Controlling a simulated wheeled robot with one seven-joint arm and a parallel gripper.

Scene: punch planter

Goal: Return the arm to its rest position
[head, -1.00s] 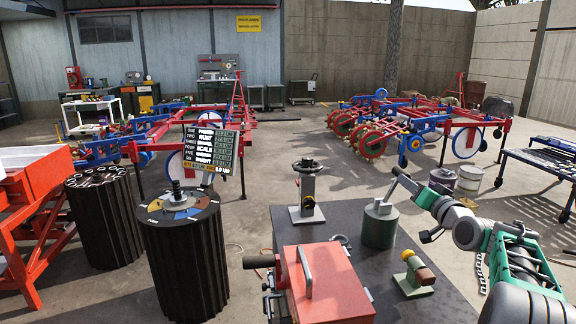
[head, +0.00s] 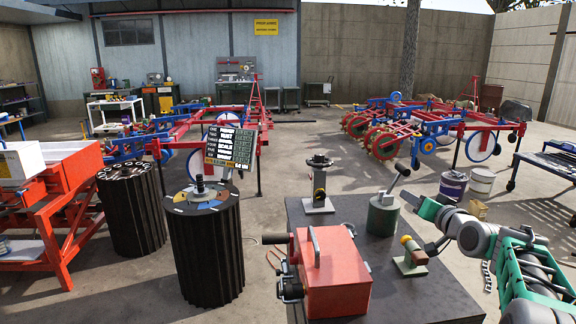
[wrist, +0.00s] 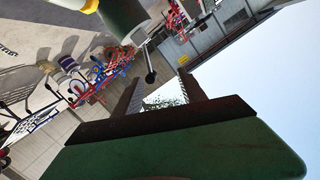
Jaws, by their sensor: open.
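My gripper (head: 428,207) is at the right in the head view, at the end of my green and grey arm. It is just right of the green cylinder (head: 382,218) with the tilted lever (head: 396,182) and appears apart from it. In the wrist view, the two dark fingers (wrist: 160,80) stand spread with nothing gripped between them. The green cylinder (wrist: 124,14) and its lever's dark knob (wrist: 151,77) show there above and beyond the fingers.
The dark bench top (head: 440,292) carries a red box (head: 335,278), a grey post on a plate (head: 319,188) and a small stand (head: 409,258). Black ribbed drums (head: 207,255) stand left. Buckets (head: 453,187) and red-blue farm machines (head: 440,128) stand behind. Open floor lies between.

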